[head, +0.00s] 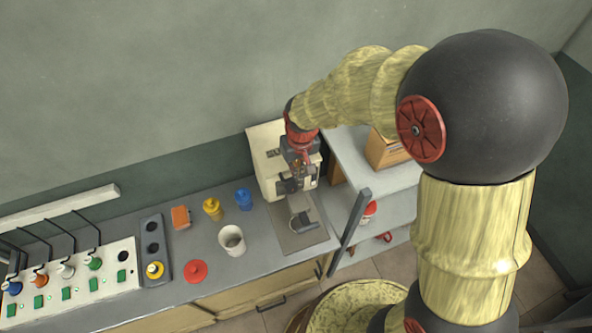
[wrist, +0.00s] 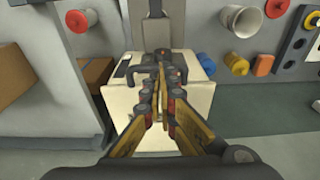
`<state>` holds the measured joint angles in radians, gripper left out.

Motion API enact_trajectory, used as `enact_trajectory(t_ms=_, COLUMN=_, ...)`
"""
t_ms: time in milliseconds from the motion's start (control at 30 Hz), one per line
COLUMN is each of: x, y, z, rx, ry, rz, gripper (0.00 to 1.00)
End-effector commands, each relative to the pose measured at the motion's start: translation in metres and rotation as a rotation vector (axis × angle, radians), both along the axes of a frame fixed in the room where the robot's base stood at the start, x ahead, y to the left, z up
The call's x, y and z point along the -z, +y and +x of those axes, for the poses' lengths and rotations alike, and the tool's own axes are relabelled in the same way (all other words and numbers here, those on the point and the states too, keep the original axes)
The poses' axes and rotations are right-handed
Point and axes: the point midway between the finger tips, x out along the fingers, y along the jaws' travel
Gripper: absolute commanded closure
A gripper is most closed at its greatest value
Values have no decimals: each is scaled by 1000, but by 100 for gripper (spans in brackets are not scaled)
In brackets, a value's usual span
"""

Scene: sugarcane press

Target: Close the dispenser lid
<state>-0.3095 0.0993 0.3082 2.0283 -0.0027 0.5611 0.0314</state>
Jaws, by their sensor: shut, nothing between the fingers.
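The cream dispenser machine (head: 263,152) stands at the back of the counter against the wall; its pale body (wrist: 122,98) fills the middle of the wrist view. My gripper (head: 299,172) is over the machine's front right part in the head view. In the wrist view my gripper's fingers (wrist: 160,77) converge, shut and empty, in front of dark fittings on the machine. I cannot tell whether they touch it. The lid is not clearly distinguishable, as my gripper and arm cover part of the machine, so its position cannot be told.
On the grey counter left of the machine are a white cup (head: 232,241), blue (head: 244,199) and yellow (head: 213,208) pieces, a red piece (head: 196,271) and an orange block (head: 181,217). A control panel (head: 75,280) lies farther left. Shelves with a wooden box (head: 384,150) stand right.

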Motion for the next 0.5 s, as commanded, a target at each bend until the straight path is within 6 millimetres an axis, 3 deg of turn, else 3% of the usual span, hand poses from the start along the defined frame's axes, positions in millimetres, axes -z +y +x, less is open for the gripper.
enact_trajectory(t_ms=200, x=19, y=1, z=3, rx=0, ry=0, rz=0, gripper=100)
enact_trajectory(t_ms=500, x=22, y=1, z=4, rx=0, ry=-2, rz=1, gripper=100)
